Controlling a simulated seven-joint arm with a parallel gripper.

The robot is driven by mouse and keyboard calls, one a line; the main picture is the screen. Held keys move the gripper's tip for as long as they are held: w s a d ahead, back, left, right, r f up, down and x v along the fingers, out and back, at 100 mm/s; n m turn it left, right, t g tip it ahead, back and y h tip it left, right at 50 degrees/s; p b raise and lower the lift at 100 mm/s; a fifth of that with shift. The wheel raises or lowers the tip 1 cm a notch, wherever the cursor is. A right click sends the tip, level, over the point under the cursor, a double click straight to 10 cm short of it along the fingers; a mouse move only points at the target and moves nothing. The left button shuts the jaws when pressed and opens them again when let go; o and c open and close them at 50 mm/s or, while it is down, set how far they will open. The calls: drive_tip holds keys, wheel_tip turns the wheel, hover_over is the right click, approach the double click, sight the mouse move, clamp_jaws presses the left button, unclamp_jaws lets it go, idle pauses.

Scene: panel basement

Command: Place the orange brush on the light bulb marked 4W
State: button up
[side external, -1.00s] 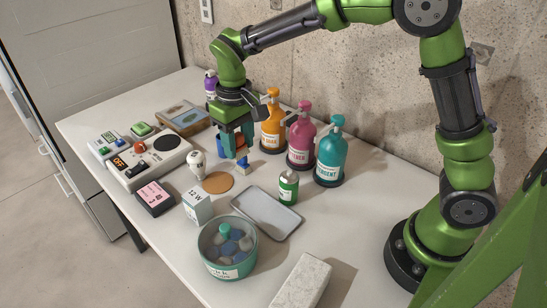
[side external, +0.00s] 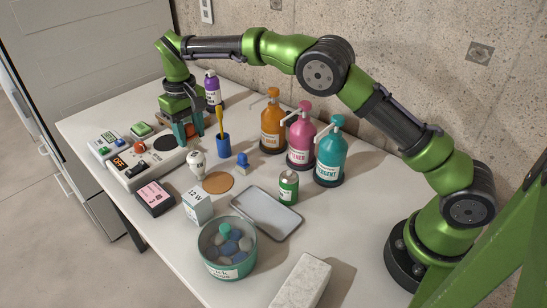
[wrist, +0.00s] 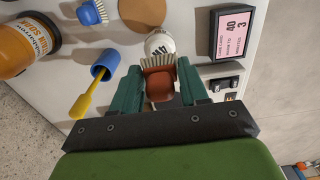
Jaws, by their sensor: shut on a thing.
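The orange brush (wrist: 160,86) shows in the wrist view between the fingers of my gripper (wrist: 160,92), with its pale bristles towards the bulb. My gripper is shut on it; in the side view my gripper (side external: 190,132) hangs over the back part of the table and largely hides the brush. The white light bulb (side external: 196,164) stands on the table in front of the gripper. In the wrist view the bulb (wrist: 159,45), with an upside-down 4W mark, lies just beyond the bristles, which overlap its edge in the picture. I cannot tell whether they touch.
A blue cup (side external: 222,147) with a yellow-handled tool stands right of the gripper. A blue brush (side external: 243,160), cork disc (side external: 218,182), control box (side external: 150,160), 12 W box (side external: 197,207) and pink-labelled box (side external: 155,197) surround the bulb. Pump bottles (side external: 301,140) line the wall.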

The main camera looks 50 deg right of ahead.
sight(191, 135)
drive_tip(key=shift+f, duration=1.5)
drive_tip(key=shift+f, duration=0.15)
drive_tip(key=o, duration=1.1)
drive_tip(key=shift+c, duration=0.2)
